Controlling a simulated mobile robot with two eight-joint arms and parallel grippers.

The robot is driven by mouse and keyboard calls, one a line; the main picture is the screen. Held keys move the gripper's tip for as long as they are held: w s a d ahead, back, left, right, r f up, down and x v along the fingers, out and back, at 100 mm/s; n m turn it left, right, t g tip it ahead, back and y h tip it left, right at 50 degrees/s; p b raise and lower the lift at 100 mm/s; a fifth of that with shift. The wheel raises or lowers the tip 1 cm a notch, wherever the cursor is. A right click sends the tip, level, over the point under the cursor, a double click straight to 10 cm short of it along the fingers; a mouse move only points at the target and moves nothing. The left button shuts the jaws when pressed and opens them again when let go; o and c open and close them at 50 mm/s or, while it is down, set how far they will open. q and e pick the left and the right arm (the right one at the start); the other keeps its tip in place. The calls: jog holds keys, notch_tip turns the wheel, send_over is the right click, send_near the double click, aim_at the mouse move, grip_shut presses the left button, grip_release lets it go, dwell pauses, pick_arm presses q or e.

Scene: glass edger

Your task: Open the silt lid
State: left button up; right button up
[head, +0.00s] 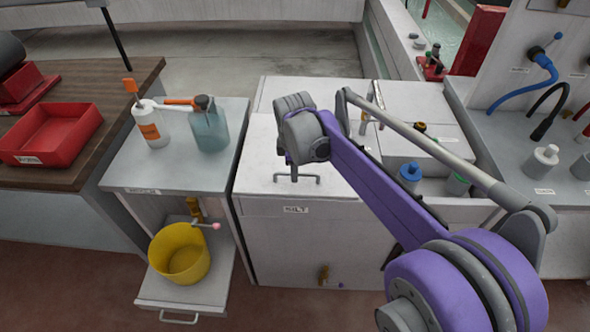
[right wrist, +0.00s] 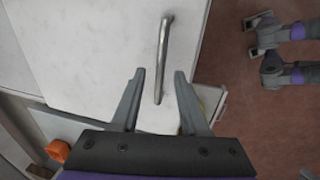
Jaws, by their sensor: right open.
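The silt lid (head: 256,160) is a pale flat panel on top of the white cabinet, above a label reading SILT (head: 296,210). It lies flat and closed. Its metal bar handle (head: 312,181) is near the front edge. In the right wrist view the handle (right wrist: 164,50) runs up the picture between the lines of the two fingers, over the pale lid (right wrist: 100,45). My right gripper (right wrist: 159,74) is open and empty, close over the handle; whether it touches is unclear. In the head view my wrist hides most of it. My left gripper is not seen.
Left of the lid, a grey side table (head: 180,178) holds a white bottle (head: 150,125) and a blue-grey jug (head: 209,130). A yellow bucket (head: 180,254) stands below on a pulled-out shelf.

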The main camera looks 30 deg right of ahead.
jog(key=shift+f, duration=0.35)
grip_shut()
dwell(1.2)
